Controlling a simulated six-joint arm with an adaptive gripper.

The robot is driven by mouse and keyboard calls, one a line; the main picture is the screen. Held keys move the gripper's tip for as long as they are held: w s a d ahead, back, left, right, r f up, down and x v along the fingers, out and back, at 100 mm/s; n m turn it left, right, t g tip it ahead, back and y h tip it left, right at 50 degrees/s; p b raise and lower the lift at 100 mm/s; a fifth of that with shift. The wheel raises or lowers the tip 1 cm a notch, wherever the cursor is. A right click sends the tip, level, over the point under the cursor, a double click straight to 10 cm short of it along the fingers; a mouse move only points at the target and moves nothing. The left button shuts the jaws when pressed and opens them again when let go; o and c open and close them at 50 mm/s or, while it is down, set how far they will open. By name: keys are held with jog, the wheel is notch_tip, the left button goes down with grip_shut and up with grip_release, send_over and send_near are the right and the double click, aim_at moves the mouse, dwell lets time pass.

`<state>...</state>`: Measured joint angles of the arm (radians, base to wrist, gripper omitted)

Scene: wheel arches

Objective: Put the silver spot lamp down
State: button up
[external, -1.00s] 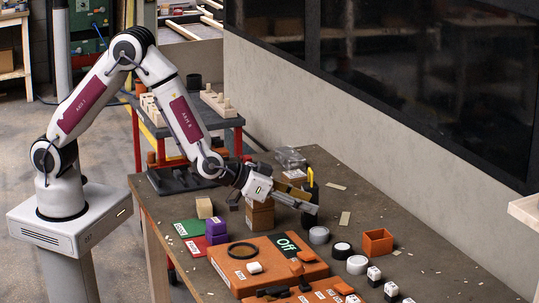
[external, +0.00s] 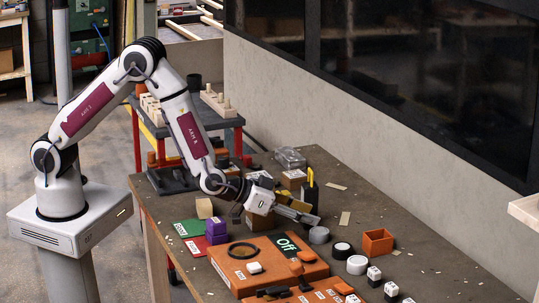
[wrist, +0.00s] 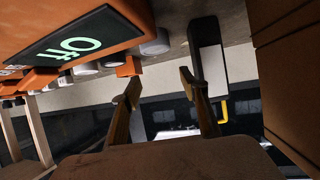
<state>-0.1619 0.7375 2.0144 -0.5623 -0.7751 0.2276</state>
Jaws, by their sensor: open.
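A short silver-grey round piece, which looks like the silver spot lamp (external: 319,235), sits on the bench right of the orange "Off" box. A grey round piece, probably the same lamp (wrist: 155,43), shows beside that box in the wrist view. My gripper (external: 309,214) is low over the bench, just behind and above the lamp, apart from it as far as I can tell. In the wrist view my gripper (wrist: 160,88) has its fingers spread with nothing between them.
The orange "Off" box (external: 258,260) stands left of my gripper. A black holder with a yellow handle (external: 309,183) stands close behind. Other round lamps (external: 357,265) and an orange open bin (external: 377,241) are to the right. A brown box (wrist: 290,60) is close in the wrist view.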

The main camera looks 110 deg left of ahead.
aim_at(317, 231)
jog(key=shift+f, duration=0.4)
jog(key=shift+f, duration=0.1)
jog(key=shift+f, duration=1.65)
jog(key=shift+x, duration=1.5)
jog(key=c, duration=1)
jog(key=shift+r, duration=0.2)
notch_tip(317, 231, up, 18)
jog(key=shift+f, duration=0.2)
